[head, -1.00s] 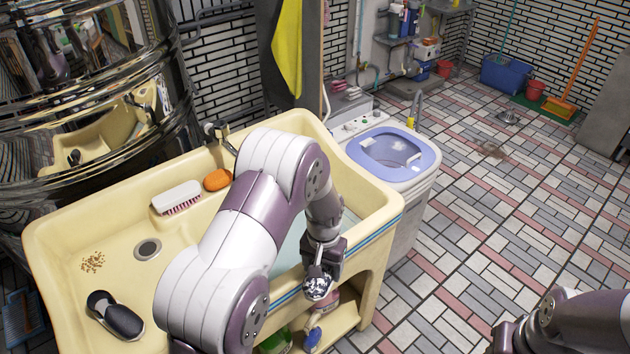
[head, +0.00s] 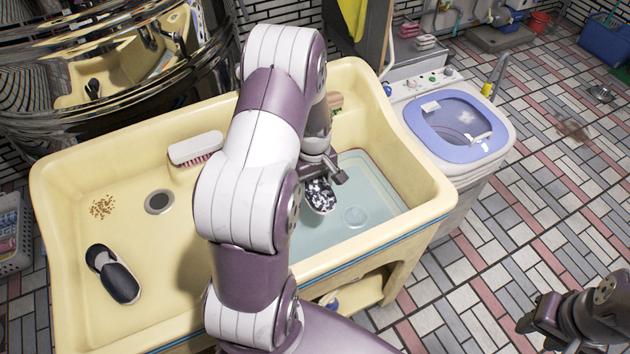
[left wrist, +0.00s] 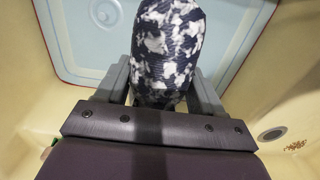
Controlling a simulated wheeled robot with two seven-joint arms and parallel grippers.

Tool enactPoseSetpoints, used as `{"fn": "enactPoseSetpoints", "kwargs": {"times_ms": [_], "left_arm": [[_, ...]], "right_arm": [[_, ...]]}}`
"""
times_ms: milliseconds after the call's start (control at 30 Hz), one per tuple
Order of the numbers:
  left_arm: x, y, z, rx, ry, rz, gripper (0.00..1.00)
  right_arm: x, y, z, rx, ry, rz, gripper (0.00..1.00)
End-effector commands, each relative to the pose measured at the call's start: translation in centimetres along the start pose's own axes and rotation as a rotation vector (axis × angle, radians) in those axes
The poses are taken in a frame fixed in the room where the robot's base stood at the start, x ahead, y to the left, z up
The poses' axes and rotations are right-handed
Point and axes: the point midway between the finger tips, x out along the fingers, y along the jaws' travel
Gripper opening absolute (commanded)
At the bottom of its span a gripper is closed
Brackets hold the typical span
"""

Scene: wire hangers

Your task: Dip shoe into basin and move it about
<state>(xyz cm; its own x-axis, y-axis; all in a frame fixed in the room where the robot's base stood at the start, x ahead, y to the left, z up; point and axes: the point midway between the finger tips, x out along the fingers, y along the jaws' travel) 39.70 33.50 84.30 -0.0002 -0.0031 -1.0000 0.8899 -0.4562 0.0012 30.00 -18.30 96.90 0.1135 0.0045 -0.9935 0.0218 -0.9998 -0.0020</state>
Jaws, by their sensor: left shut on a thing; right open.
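My left gripper (head: 322,170) is shut on a dark shoe with white patches (head: 319,196). The shoe hangs over the water-filled basin (head: 385,188) in the right part of the cream sink; I cannot tell whether it touches the water. In the left wrist view the shoe (left wrist: 166,45) sits between the two fingers (left wrist: 155,88), with the pale blue basin (left wrist: 85,35) beyond it. A dark shoe with a grey opening (head: 117,278) lies in the sink's left part. My right gripper (head: 540,318) is open and empty at the lower right, away from the sink.
A white brush (head: 195,148) lies near the drain (head: 159,202) in the sink (head: 75,160). Brown grains (head: 103,206) lie to the left. A washing machine with a blue rim (head: 420,118) stands right of the sink. The tiled floor (head: 520,215) is mostly clear there.

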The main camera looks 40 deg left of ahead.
Motion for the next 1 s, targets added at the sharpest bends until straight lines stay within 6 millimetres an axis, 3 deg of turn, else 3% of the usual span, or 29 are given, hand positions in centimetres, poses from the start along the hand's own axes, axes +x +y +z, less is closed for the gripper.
{"fn": "enactPoseSetpoints", "kwargs": {"times_ms": [33,300,1000], "left_arm": [[1.8,0.0,0.0,0.001,0.000,0.000,0.19],[6.2,0.0,0.0,0.003,0.001,0.001,0.19],[17.4,0.0,0.0,0.005,0.000,0.000,0.19]], "right_arm": [[1.7,0.0,0.2,0.000,0.000,0.000,0.43],[5.8,0.0,0.7,0.000,0.000,0.000,0.43],[12.5,0.0,1.5,0.000,0.000,0.000,0.43]]}}
